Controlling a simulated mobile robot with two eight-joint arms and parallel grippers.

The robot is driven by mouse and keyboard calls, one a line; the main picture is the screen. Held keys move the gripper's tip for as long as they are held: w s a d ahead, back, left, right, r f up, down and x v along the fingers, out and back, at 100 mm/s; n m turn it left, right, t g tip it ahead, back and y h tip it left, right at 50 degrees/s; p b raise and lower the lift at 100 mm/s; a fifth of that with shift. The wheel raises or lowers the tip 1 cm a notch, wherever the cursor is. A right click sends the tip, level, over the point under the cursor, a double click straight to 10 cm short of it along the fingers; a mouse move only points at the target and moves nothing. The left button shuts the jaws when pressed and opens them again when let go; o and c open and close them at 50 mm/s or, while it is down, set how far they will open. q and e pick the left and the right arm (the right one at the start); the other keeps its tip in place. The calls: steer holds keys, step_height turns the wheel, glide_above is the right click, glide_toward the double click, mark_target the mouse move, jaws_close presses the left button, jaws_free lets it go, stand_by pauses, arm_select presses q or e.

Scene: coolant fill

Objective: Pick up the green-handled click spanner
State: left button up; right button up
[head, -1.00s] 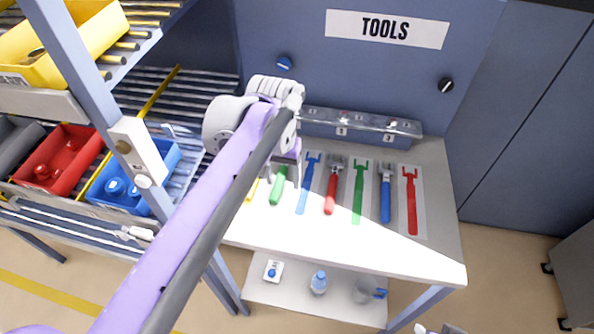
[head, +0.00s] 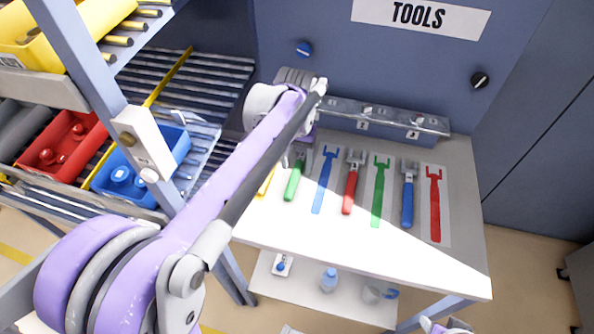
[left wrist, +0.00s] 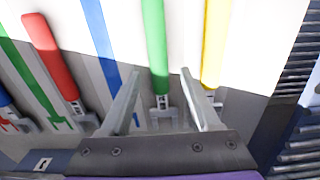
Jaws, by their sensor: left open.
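The green-handled spanner (head: 293,180) lies on the tool bench, its grey head toward the back and partly hidden by my left gripper. In the left wrist view its green handle (left wrist: 155,45) runs between my fingers, with the grey head below. My left gripper (left wrist: 161,72) is open, its two fingers pointing along the spanner, one on each side. It holds nothing. Any gap between fingers and spanner is hard to judge. In the head view this gripper (head: 296,155) is partly behind my arm. A small purple and grey piece of my right arm shows at the bottom right edge.
A yellow tool (left wrist: 215,40) lies close beside the green spanner. Red (head: 350,185) and blue (head: 408,195) spanners lie to the right among flat painted tool outlines. A grey rail (head: 385,118) runs along the bench back. A rack with bins (head: 155,165) stands left.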

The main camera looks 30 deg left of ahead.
arm_select(q)
steer(key=shift+f, duration=0.6)
jaws_close()
